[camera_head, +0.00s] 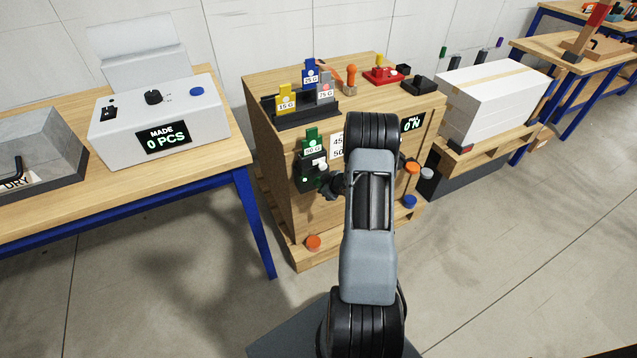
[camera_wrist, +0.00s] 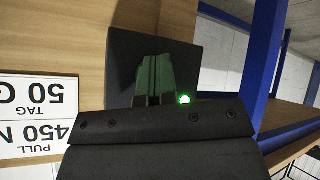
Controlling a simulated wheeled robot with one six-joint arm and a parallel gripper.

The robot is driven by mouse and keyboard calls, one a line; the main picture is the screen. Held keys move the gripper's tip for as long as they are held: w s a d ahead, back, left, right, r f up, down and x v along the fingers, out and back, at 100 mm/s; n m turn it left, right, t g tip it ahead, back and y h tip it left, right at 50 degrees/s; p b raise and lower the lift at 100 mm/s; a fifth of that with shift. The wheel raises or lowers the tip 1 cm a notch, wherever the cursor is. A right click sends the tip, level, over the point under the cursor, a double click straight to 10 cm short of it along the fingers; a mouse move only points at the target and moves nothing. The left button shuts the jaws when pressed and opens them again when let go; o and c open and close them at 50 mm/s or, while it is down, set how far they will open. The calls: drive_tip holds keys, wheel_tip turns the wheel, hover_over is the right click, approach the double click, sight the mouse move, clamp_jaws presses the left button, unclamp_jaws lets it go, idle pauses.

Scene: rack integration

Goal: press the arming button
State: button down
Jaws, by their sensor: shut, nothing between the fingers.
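No button is labelled as the arming button. A black box (camera_head: 309,181) with a green tag (camera_head: 311,146) is on the front of the wooden crate, and the black box also fills the middle of the wrist view (camera_wrist: 190,55). A small green light (camera_wrist: 184,99) glows beside my fingers there. My gripper (camera_wrist: 153,98) is shut and empty, right in front of the black box and the green part. I cannot tell if it touches. In the head view my arm hides part of the crate front. A blue button (camera_head: 197,91) is on the white counter box at left.
The wooden crate (camera_head: 273,170) carries coloured weight tags and small blocks on top. A printed sign (camera_wrist: 38,115) is beside the black box. The left table (camera_head: 215,155) has a blue frame. A white carton (camera_head: 490,95) stands on a pallet at right. Grey floor is open in front.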

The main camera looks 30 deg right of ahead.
idle(0.3)
drive_tip(key=shift+s+a, duration=0.15)
drive_tip(key=shift+s, duration=0.6)
drive_tip(key=shift+s+a, duration=0.15)
drive_tip(key=shift+s, duration=1.1)
drive_tip(key=shift+s+a, duration=0.15)
drive_tip(key=shift+s, duration=1.1)
